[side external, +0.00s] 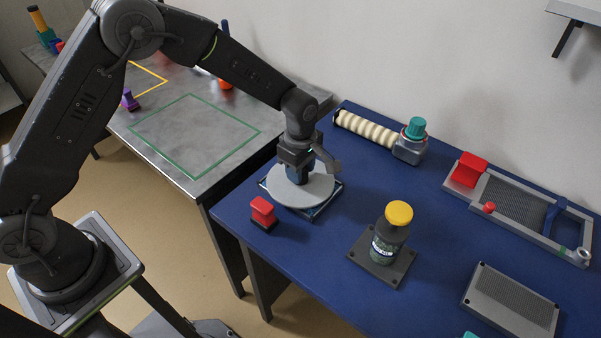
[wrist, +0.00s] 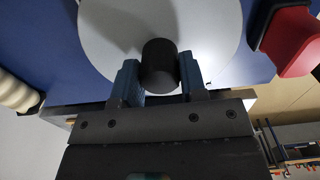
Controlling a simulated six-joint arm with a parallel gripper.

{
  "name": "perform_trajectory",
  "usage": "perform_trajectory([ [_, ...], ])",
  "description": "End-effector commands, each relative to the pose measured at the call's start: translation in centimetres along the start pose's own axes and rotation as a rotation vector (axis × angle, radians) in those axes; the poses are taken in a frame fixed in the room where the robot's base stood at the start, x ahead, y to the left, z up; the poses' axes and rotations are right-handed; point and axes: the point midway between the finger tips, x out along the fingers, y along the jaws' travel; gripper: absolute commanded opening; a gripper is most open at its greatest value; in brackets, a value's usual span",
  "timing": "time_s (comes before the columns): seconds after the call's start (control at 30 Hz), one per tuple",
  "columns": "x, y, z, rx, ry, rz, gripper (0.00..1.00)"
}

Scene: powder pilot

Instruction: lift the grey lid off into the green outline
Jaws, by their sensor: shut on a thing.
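The grey lid (side external: 316,188) is a round disc on a square base frame (side external: 318,212) on the blue table. In the wrist view the lid (wrist: 215,25) fills the upper middle, with a dark round knob (wrist: 159,62) at its centre. My gripper (side external: 299,178) is over the lid, its blue fingers on either side of the knob; in the wrist view my gripper (wrist: 160,80) is shut on that knob. I cannot tell whether the lid is apart from the base. The green outline (side external: 233,116) is on the metal table to the left and is empty.
A red-topped block (side external: 263,211) stands close in front of the lid. A yellow-capped jar (side external: 391,230) stands on a dark plate to the right. A cream ribbed roller (side external: 365,129) lies behind. A gap separates the two tables.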

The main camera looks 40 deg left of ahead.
Motion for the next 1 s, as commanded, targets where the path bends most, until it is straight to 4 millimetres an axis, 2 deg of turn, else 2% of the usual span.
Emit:
perform_trajectory([
  [0.17, -1.6, 0.1, 0.0, 0.0, -0.001, 0.005, 0.14],
  [0.3, -4.0, 0.1, 0.0, 0.0, -0.001, 0.006, 0.14],
  [0.7, -9.0, -2.1, -8.3, -0.005, 0.0, 0.003, 0.14],
  [0.83, -10.1, -2.5, -10.0, -0.004, 0.0, 0.003, 0.14],
  [1.0, -10.8, -2.8, -11.2, -0.001, 0.0, 0.001, 0.14],
])
